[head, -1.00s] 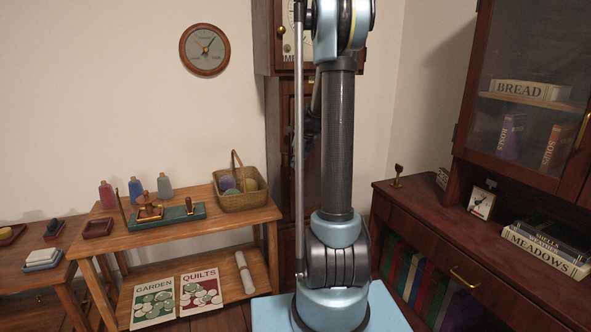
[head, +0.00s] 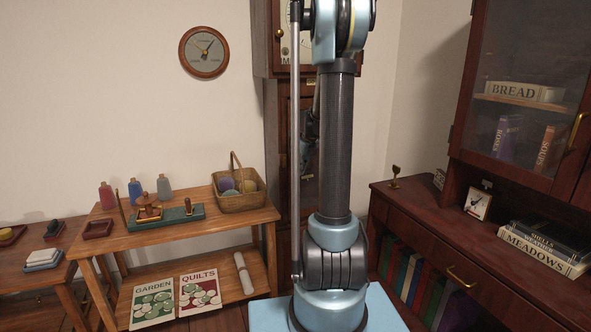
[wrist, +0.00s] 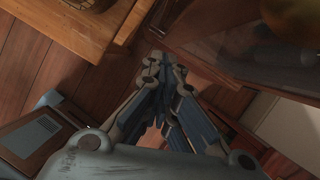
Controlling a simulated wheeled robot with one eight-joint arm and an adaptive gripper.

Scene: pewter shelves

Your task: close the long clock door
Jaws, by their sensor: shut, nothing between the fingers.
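The long clock (head: 272,130) is a tall dark wooden case against the back wall, with a pale dial at its top. My arm hides much of its front. The long clock door (head: 284,112) shows only as a narrow strip of dark frame beside my arm, so its angle is unclear there. In the wrist view, dark wood and glass of the clock front (wrist: 235,50) lie at the upper right, with a round brass part at the corner. My gripper (wrist: 152,66) is shut and empty, its tips close to that wood; contact is unclear.
A wooden side table (head: 165,232) with a basket (head: 240,201) stands left of the clock; its corner appears near my gripper at the wrist view's upper left (wrist: 80,22). A dark cabinet (head: 445,235) stands at the right. Bare floor shows between.

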